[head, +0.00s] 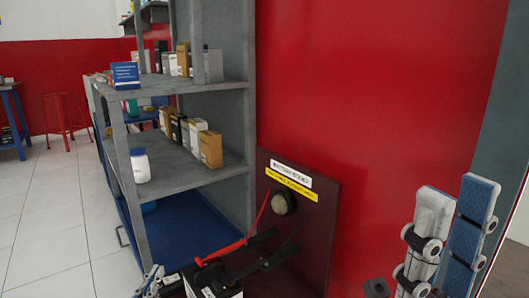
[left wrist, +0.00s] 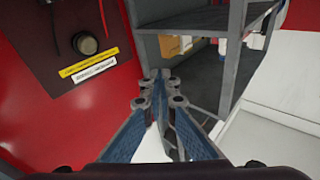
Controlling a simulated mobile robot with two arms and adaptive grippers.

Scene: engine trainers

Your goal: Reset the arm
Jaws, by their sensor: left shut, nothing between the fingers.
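My left gripper (head: 152,283) is low in the head view, cut by the bottom edge, left of the black battery (head: 215,284). In the left wrist view its fingertips (left wrist: 161,76) are together, with nothing between them. My right gripper (head: 456,195) is at the lower right of the head view, pointing up. Its two blue-padded fingers stand slightly apart and are empty. The arms behind both grippers are mostly out of view.
A grey shelf unit (head: 180,180) with small boxes and a white bottle (head: 140,166) stands at left. A dark panel (head: 325,215) with a round knob leans by the red wall (head: 375,90). Red (head: 225,252) and black leads run to the battery. Open tiled floor (head: 50,215) lies at far left.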

